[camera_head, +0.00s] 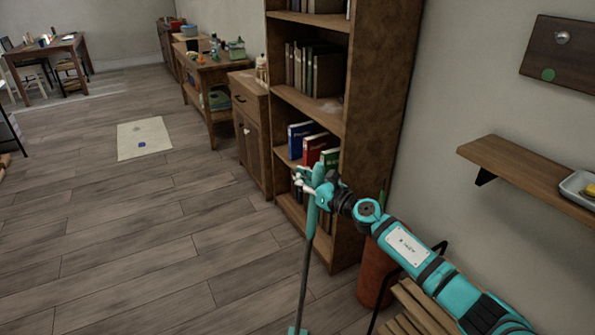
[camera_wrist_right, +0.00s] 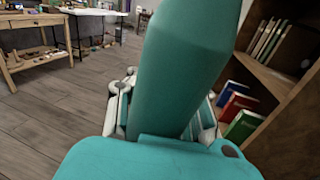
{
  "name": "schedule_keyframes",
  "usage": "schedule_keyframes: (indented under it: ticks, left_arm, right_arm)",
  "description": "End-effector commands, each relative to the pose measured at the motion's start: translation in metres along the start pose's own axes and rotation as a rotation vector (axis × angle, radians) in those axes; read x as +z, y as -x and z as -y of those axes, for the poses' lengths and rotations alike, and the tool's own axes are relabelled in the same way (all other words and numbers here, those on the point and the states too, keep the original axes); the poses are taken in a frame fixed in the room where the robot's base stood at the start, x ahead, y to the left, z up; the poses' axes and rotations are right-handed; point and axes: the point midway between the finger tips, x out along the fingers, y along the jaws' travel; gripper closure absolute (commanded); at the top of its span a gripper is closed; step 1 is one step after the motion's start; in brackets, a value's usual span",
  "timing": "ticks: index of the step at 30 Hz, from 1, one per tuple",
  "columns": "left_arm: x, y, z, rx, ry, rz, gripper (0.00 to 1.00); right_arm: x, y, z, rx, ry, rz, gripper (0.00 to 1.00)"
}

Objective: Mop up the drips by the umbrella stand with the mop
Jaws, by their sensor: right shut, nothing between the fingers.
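The mop stands near upright in the head view, with a teal grip (camera_head: 313,215), a thin grey pole (camera_head: 305,270) and a bit of teal head at the bottom edge. My right gripper (camera_head: 308,182) is shut at the upper grip. In the right wrist view the teal grip (camera_wrist_right: 185,65) rises large past my right gripper's fingers (camera_wrist_right: 163,108); whether they touch it is unclear. A reddish-brown cylinder (camera_head: 374,275), perhaps the umbrella stand, is partly hidden behind my right arm. I see no drips. My left gripper is out of view.
A tall bookcase (camera_head: 385,70) stands close behind the gripper. A slatted wooden seat (camera_head: 408,308) is below my arm. A wall shelf (camera_head: 520,175) is at right. A pale mat (camera_head: 143,130) lies on the open wooden floor at left.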

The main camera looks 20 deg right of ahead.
Motion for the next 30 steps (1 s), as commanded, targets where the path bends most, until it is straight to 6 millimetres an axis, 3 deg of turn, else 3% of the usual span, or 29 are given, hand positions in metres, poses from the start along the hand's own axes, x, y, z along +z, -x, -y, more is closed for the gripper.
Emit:
schedule_keyframes:
  ticks: [30]
  left_arm:
    - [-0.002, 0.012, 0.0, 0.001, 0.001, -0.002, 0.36]
  right_arm:
    - [-0.002, 0.059, -0.015, -0.001, 0.002, -0.001, 1.0]
